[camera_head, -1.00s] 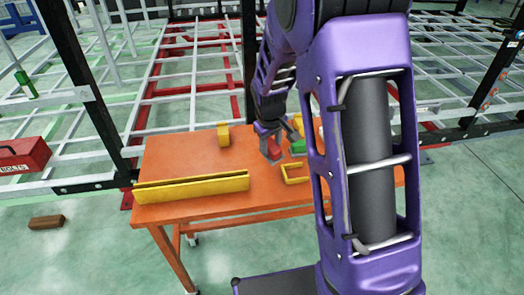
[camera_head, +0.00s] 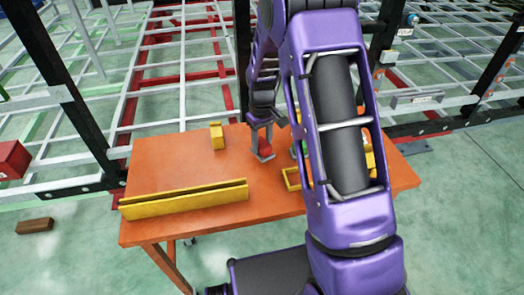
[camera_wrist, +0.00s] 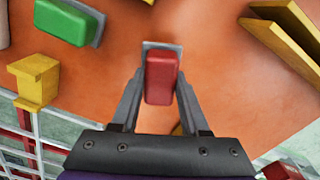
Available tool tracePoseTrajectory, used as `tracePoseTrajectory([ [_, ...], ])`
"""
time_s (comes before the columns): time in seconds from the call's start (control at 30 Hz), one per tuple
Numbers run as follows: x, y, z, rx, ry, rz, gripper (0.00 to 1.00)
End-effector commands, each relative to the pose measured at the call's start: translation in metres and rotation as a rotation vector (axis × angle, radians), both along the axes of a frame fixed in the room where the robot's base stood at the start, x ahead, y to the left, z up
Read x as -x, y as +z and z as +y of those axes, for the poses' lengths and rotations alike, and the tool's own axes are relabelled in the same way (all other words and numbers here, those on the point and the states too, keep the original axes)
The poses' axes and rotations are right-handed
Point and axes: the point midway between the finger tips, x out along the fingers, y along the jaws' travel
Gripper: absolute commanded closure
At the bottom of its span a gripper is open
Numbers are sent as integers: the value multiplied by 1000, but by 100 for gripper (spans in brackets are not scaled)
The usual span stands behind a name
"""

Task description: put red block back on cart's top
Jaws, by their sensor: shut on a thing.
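The red block (camera_head: 265,150) is between the fingers of my gripper (camera_head: 262,149), over the middle of the cart's orange top (camera_head: 190,174). In the wrist view my gripper (camera_wrist: 157,82) is shut on the red block (camera_wrist: 161,78), with a finger on each side. A grey plate shows behind the block's far end. The block is at or just above the cart's top (camera_wrist: 225,100); I cannot tell whether they touch. My arm hides part of the cart's right side in the head view.
A yellow block (camera_head: 217,136) and a long yellow channel (camera_head: 185,200) lie left of my gripper. A yellow frame (camera_head: 291,180) lies to the right. A green block (camera_wrist: 68,20) shows in the wrist view. The chassis frame stands behind the cart.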

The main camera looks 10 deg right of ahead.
Motion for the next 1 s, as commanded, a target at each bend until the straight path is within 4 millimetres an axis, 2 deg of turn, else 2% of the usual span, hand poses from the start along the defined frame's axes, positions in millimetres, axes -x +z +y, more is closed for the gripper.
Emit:
tracePoseTrajectory([
  [0.23, 1, -33, 0, 1, 1, 2, 100],
  [0.43, 0, -34, 0, 1, 0, -1, 100],
  [0.47, 0, -34, 0, 0, 0, 0, 52],
  [0.6, 0, -34, 0, 0, 0, 0, 27],
  [0.87, 0, -34, 0, 1, 0, 0, 26],
  [1.0, -1, -26, 0, 0, 0, -2, 26],
])
